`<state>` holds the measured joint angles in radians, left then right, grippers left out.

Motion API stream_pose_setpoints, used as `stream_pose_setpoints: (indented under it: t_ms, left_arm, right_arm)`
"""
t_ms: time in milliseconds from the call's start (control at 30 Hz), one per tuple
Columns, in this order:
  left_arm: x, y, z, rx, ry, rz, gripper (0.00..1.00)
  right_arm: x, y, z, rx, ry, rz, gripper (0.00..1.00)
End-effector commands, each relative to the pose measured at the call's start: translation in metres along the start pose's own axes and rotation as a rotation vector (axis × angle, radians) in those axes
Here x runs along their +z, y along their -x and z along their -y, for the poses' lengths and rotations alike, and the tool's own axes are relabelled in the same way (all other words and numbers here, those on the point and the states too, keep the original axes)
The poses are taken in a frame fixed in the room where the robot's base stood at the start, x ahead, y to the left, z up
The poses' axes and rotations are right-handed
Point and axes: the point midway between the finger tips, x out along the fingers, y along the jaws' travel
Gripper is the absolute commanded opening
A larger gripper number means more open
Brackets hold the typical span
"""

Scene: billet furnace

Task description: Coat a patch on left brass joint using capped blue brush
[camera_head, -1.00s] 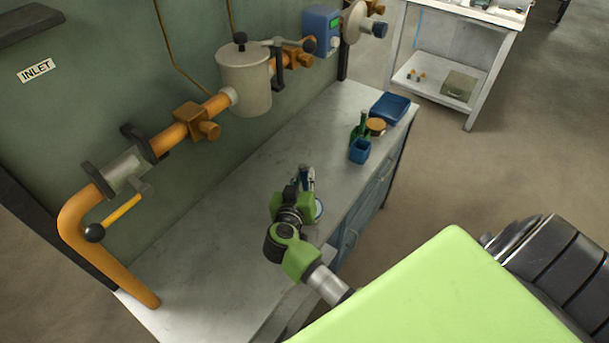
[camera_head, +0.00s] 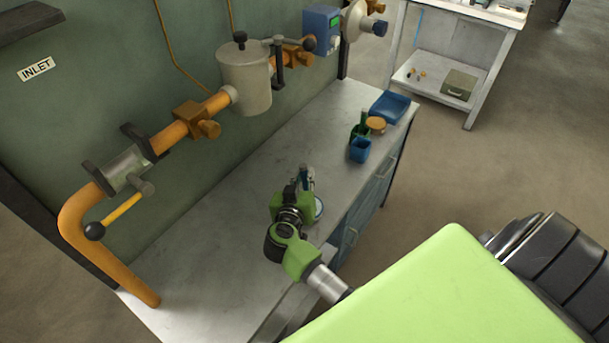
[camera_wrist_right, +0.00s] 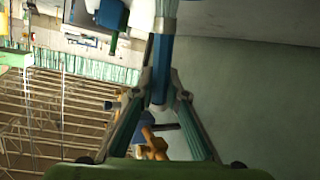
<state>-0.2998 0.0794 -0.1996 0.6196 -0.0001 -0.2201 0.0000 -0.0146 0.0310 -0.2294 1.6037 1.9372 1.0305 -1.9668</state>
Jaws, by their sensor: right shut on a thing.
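The left brass joint (camera_head: 196,120) sits on the orange pipe along the green wall, left of the pale cylinder. A second brass joint (camera_head: 297,58) is right of that cylinder. My right gripper (camera_head: 304,184) is over the bench, apart from both joints. It is shut on a blue brush, whose blue handle (camera_wrist_right: 162,65) stands between the fingers in the right wrist view. A pale part of the brush shows at the top edge there. The arm hides most of the brush in the head view. My left gripper is not in view.
The grey bench (camera_head: 230,215) has clear room left of my arm. A blue cup (camera_head: 360,150), a green bottle, an orange-topped jar (camera_head: 376,125) and a blue tray (camera_head: 391,106) stand at its right end.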

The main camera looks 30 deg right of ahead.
Motion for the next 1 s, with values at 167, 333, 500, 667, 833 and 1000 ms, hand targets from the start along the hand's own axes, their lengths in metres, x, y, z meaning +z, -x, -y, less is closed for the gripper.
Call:
stream_pose_setpoints:
  t_ms: [167,333,500,667,833,1000]
  left_arm:
    - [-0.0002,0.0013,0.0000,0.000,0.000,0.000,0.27]
    - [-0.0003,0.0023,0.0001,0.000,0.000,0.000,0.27]
    - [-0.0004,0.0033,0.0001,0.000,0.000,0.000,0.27]
    - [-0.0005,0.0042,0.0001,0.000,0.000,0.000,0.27]
    - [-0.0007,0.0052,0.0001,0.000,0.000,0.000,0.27]
    - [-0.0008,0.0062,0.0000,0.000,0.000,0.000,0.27]
  right_arm:
    - [0.0019,0.0002,0.0000,0.000,0.001,0.004,0.00]
    - [0.0023,0.0002,0.0000,0.000,0.001,0.004,0.00]
    - [0.0026,0.0002,0.0000,0.000,0.001,0.005,0.00]
    - [0.0030,0.0001,0.0000,0.000,0.001,0.005,0.00]
    - [0.0034,0.0001,-0.0001,0.001,0.001,0.006,0.00]
    - [0.0039,0.0001,-0.0001,0.001,0.001,0.006,0.00]
